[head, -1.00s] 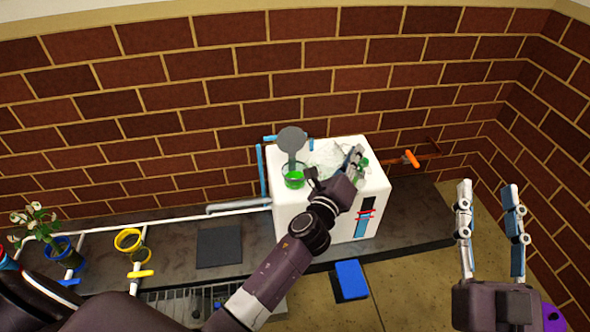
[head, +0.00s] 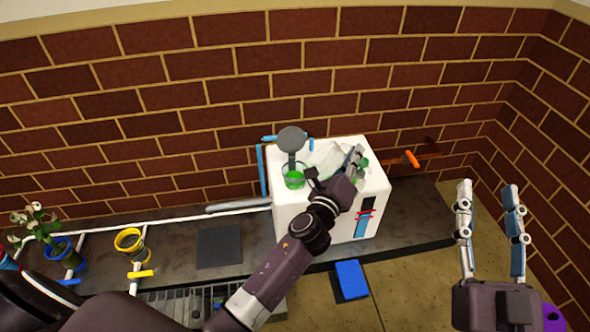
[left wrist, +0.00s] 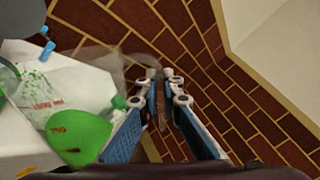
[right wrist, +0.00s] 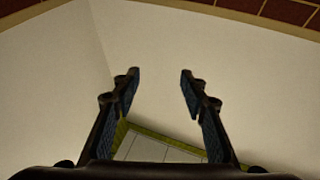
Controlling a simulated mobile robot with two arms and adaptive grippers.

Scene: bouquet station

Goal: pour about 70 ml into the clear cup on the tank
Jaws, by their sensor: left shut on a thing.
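The white tank (head: 290,217) stands against the brick wall. A clear cup (head: 294,180) with green liquid in it sits on the tank's top, near its left edge. My left gripper (head: 356,157) is above the right part of the tank, shut on a clear vessel (head: 326,156). The vessel looks tilted toward the cup. In the left wrist view, the fingers (left wrist: 158,78) are close together on a see-through part, and green liquid (left wrist: 80,137) shows at the left. I cannot tell whether liquid is flowing. My right gripper (head: 490,190) is open and empty, right of the tank.
A round grey disc (head: 291,140) rises behind the cup. An orange-handled tap (head: 411,159) is right of the tank. A blue block (head: 351,280) lies in front. A yellow-ringed holder (head: 129,240) and a potted white-flowered plant (head: 38,222) are at the left.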

